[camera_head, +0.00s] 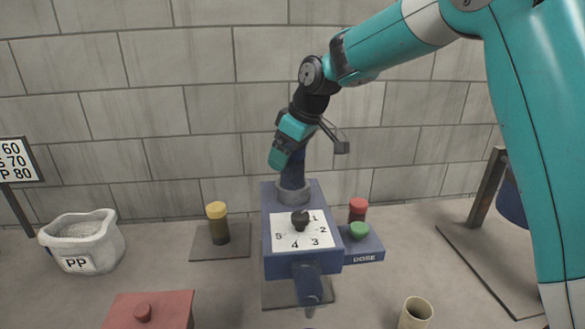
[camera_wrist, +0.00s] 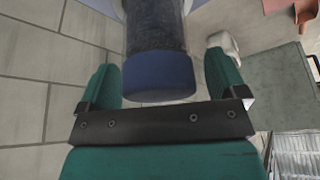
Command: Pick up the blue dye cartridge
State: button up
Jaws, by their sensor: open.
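The blue dye cartridge shows in the wrist view as a dark cylinder with a blue end cap (camera_wrist: 160,76). In the head view its dark blue upper part (camera_head: 292,172) stands upright in the grey ring (camera_head: 293,192) on top of the blue machine (camera_head: 318,250), partly hidden by my gripper. My gripper (camera_head: 280,155) is open at the cartridge's top. In the wrist view its two green fingers (camera_wrist: 162,70) lie on either side of the cap, with a gap visible at the left; contact at the right cannot be told.
A numbered dial (camera_head: 300,222) and a green DOSE button (camera_head: 359,231) are on the machine. A yellow-capped cartridge (camera_head: 218,224) stands left, a red-capped one (camera_head: 358,208) right. A PP sack (camera_head: 82,242), red box (camera_head: 148,311) and beige cup (camera_head: 415,312) stand around. The block wall is close behind.

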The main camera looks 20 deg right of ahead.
jog(key=shift+f, duration=0.15)
jog(key=shift+c, duration=0.2)
jog(key=c, duration=1.1)
jog(key=shift+o, duration=0.2)
jog(key=shift+r, duration=0.2)
